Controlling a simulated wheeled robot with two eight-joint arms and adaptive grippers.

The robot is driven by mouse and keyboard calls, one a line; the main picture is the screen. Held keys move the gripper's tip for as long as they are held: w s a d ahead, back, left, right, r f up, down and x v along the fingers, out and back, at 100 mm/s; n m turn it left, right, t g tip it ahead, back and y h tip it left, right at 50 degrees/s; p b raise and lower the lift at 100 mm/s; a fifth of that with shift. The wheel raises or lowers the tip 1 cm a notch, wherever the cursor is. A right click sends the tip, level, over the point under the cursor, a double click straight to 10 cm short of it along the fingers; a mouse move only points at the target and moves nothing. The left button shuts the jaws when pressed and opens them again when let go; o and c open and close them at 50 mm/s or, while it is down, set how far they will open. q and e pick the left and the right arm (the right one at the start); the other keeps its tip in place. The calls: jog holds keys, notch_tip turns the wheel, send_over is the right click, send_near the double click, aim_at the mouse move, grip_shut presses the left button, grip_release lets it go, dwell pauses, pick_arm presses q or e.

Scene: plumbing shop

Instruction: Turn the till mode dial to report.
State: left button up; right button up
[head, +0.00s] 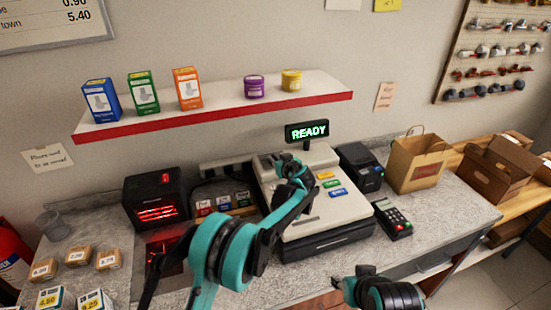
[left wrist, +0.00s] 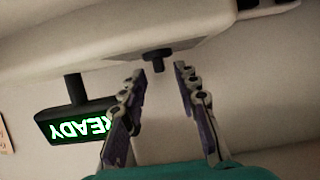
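The cream till (head: 338,207) stands on the counter, with coloured keys and a green "READY" display (head: 307,131) on a post behind it. In the left wrist view, which is upside down, a small black knob, apparently the mode dial (left wrist: 157,60), sticks out of the till's cream body. My left gripper (left wrist: 159,72) is open, its two fingertips on either side of the knob and apart from it. In the head view my left gripper (head: 284,162) is over the till's upper left part, and the dial cannot be made out there.
A black scanner box (head: 155,196) with red light stands left of the till. A card terminal (head: 393,219), black printer (head: 360,167) and paper bag (head: 418,160) are to its right. A shelf (head: 215,119) with boxes and tins hangs above.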

pick_arm(q)
jog(key=shift+x, duration=0.95)
grip_shut()
